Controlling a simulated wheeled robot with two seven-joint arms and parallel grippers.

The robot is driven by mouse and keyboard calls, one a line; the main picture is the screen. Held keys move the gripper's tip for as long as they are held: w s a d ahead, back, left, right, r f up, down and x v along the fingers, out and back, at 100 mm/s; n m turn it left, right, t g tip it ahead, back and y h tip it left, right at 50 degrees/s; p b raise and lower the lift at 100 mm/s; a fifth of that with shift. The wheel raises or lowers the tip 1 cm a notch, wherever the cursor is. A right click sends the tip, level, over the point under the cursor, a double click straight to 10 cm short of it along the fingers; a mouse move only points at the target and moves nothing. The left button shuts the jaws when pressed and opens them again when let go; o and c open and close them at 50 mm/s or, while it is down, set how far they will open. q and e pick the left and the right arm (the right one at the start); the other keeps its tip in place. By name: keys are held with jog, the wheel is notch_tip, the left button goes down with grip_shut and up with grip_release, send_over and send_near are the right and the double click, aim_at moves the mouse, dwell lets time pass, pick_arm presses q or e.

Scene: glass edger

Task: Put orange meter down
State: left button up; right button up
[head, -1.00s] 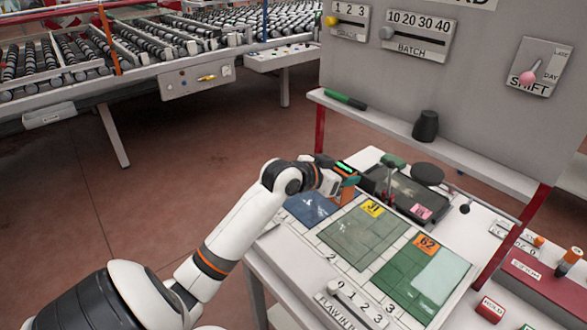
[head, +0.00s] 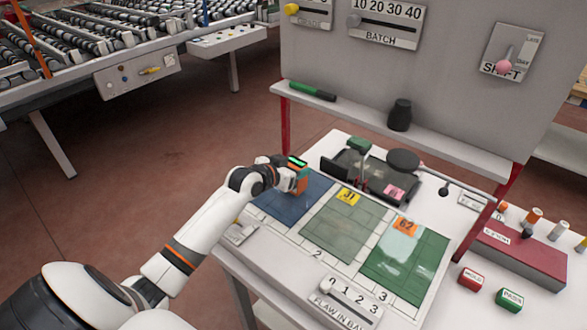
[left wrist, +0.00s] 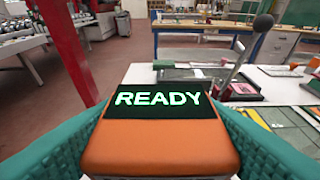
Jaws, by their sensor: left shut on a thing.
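The orange meter (left wrist: 160,150) is in my left gripper, between two green finger pads in the left wrist view. Its dark screen reads READY in green. In the head view the orange meter (head: 302,180) shows at the end of my left arm, upright by the back left of the table, over or beside the blue panel. My left gripper (head: 290,177) is shut on it. I cannot tell whether the meter's base touches the table. My right gripper is not in view.
The table holds a blue panel (head: 290,205), a green panel with a yellow 31 tag (head: 347,197), and one with an orange 62 tag (head: 405,226). A dark tray (head: 375,175) lies behind. The flaw slider (head: 345,302) is at the front.

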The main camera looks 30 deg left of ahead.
pick_arm(q)
jog(key=shift+f, duration=0.55)
jog(key=o, duration=1.2)
jog(key=shift+o, duration=0.2)
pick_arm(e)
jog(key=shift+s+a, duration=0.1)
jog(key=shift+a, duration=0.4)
pick_arm(q)
jog(key=shift+s, duration=0.3)
jog(key=b+v, duration=0.1)
jog(key=v, duration=1)
jog(key=shift+s+r, duration=0.2)
jog(key=shift+r, duration=0.05)
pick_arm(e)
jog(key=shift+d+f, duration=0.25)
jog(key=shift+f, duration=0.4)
